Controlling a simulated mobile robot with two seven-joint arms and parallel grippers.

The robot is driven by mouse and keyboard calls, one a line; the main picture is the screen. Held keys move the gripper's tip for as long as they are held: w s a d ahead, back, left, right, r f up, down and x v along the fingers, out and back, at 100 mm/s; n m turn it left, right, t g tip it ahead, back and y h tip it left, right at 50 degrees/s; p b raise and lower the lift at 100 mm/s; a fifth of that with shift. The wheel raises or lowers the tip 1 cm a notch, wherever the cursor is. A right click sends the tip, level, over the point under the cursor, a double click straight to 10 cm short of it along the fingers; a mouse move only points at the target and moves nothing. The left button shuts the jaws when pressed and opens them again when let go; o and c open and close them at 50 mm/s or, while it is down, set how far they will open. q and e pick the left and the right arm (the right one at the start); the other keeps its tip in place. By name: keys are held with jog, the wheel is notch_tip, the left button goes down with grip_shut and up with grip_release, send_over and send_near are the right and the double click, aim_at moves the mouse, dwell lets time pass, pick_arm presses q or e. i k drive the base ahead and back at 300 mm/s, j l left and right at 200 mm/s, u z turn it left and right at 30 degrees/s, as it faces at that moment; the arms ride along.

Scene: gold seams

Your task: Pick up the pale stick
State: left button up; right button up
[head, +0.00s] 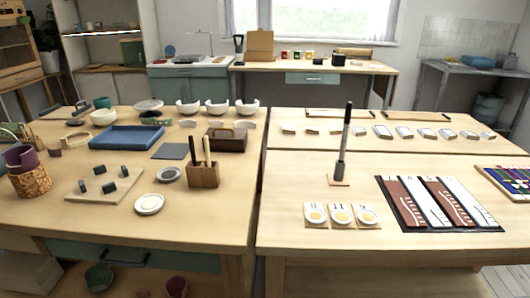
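A brown wooden block holder (204,176) stands on the left table near its right edge. Two thin sticks stand upright in it. The right one looks like the pale stick (207,149); the left one is a darker stick (193,152). Their lower ends are hidden inside the holder. Neither of my grippers is in the head view.
Near the holder are a small grey dish (169,174), a white dish (149,204), a brown box (226,140) and a blue tray (127,138). A tall black upright tool (342,150) stands on the right table. A narrow gap separates the tables.

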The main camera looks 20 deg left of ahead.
aim_at(206, 142)
jog(key=j+z, duration=0.45)
jog(key=z, duration=0.25)
jog(key=j+z, duration=0.2)
jog(key=z, duration=0.15)
jog(key=k+j+z, duration=0.25)
jog(key=j, duration=0.15)
jog(key=k+j+z, duration=0.25)
jog(key=j, duration=0.15)
